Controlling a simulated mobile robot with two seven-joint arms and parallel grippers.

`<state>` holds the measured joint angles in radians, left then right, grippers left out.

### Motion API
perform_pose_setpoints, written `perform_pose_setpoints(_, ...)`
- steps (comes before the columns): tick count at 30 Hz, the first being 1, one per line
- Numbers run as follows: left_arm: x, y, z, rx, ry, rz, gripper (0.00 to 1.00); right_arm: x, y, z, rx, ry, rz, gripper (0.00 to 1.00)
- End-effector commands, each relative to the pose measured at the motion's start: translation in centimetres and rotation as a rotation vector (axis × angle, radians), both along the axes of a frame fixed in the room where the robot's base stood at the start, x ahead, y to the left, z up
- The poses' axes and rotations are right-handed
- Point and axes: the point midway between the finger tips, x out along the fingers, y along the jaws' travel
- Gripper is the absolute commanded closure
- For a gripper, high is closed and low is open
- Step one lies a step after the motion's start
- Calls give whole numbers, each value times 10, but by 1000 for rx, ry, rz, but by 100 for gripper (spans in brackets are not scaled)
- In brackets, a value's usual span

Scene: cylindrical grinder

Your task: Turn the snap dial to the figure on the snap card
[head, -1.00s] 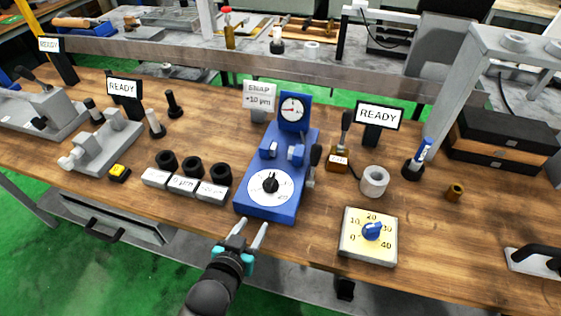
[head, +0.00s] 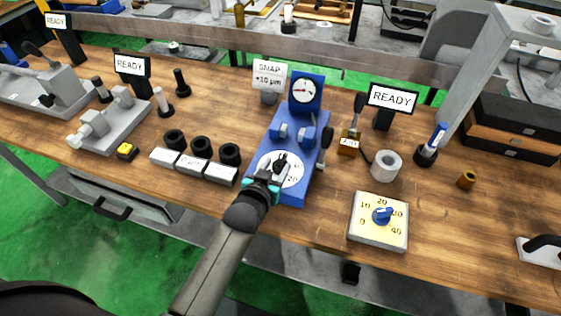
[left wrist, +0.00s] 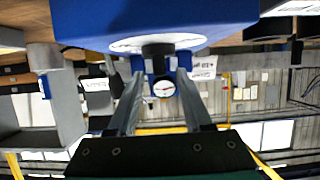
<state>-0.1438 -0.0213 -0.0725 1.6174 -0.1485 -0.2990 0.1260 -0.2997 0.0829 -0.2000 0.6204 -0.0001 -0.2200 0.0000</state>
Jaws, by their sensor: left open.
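The snap card (head: 269,76) stands behind the blue gauge and reads "SNAP +10 µm". The snap dial is a white disc (head: 293,171) with a black knob (head: 280,160) on the front of the blue gauge body (head: 311,135). My left gripper (head: 270,174) is open at the front of this dial, partly covering it. In the left wrist view, the black knob (left wrist: 158,49) sits just beyond and between the open fingertips (left wrist: 158,76). I cannot tell whether they touch it. My right gripper is not in view.
Black rings stand behind grey blocks (head: 192,166) left of the gauge. A white ring (head: 386,166) stands to its right.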

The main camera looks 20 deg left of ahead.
Motion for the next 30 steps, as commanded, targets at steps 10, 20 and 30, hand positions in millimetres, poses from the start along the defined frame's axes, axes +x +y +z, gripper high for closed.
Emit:
perform_pose_setpoints(10,35,-1,-15,-1,0,0,50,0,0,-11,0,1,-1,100)
perform_pose_setpoints(20,39,-1,-16,-1,1,0,50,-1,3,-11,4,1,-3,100)
perform_pose_setpoints(30,38,-2,-16,0,1,0,83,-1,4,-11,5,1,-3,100)
